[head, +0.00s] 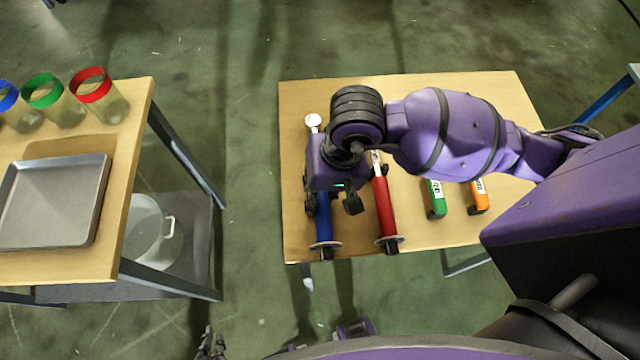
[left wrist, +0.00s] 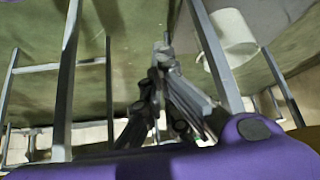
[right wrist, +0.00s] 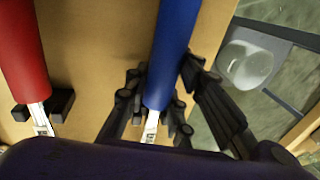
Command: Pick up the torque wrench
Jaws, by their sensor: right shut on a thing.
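Two long-handled tools lie side by side on the right wooden table. The blue-handled wrench (head: 323,220) has a round pale head (head: 313,121) at its far end; I take it as the torque wrench. The red-handled tool (head: 385,205) lies to its right. My right gripper (head: 333,200) is over the blue-handled wrench and partly hides it. In the right wrist view its fingers (right wrist: 168,105) are on both sides of the blue wrench (right wrist: 173,50), shut on it near the handle's end. My left gripper (head: 210,345) is low in the head view, off the tables; its fingers (left wrist: 165,70) are together and empty.
Green (head: 435,198) and orange (head: 478,194) handled tools lie right of the red one. Black holders (right wrist: 62,102) support the tools. The left table holds a metal tray (head: 55,200) and several colour-rimmed jars (head: 98,100); a white bucket (head: 143,228) stands below. Floor separates the tables.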

